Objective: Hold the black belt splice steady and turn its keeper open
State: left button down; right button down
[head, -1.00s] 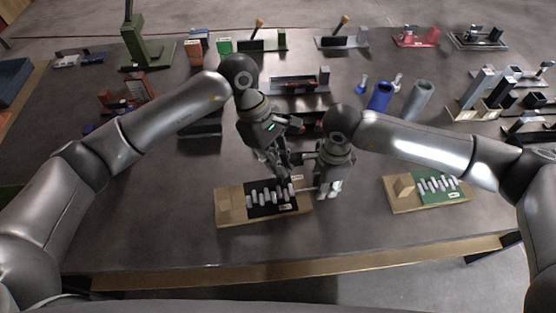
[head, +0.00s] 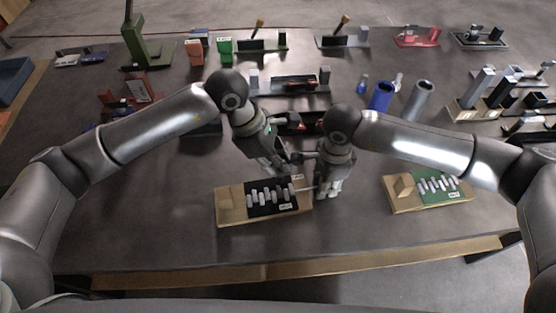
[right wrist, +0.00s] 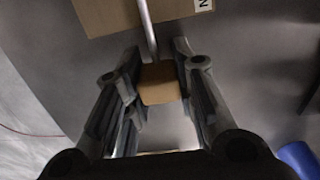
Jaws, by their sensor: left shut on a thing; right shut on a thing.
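The black belt splice (head: 252,207) lies on a tan wooden board (head: 231,208) near the table's front, with a row of several pale metal links across it. My left gripper (head: 291,172) is shut at the splice's far right corner; its exact hold is partly hidden by its own fingers. A thin metal rod (head: 305,189) runs from the splice's right side to my right gripper (head: 328,192). In the right wrist view my right gripper (right wrist: 159,82) is shut on the tan block-shaped handle (right wrist: 159,84) at the end of that rod (right wrist: 147,30).
A similar green splice (head: 447,197) on a tan board lies to the right. A blue cylinder (head: 380,97) and a grey cylinder (head: 418,100) stand behind my right arm. Several other fixtures line the back. The table front left is clear.

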pick_arm(q)
jog(key=shift+n+t, duration=0.6)
jog(key=shift+n, duration=1)
jog(key=c, duration=1.5)
grip_release()
jog(key=shift+c, duration=0.2)
jog(key=shift+r, duration=0.1)
jog(key=v, duration=1.1)
jog(key=shift+s+a+r, duration=0.2)
jog(key=shift+r, duration=0.1)
pick_arm(e)
jog(key=c, duration=1.1)
grip_release()
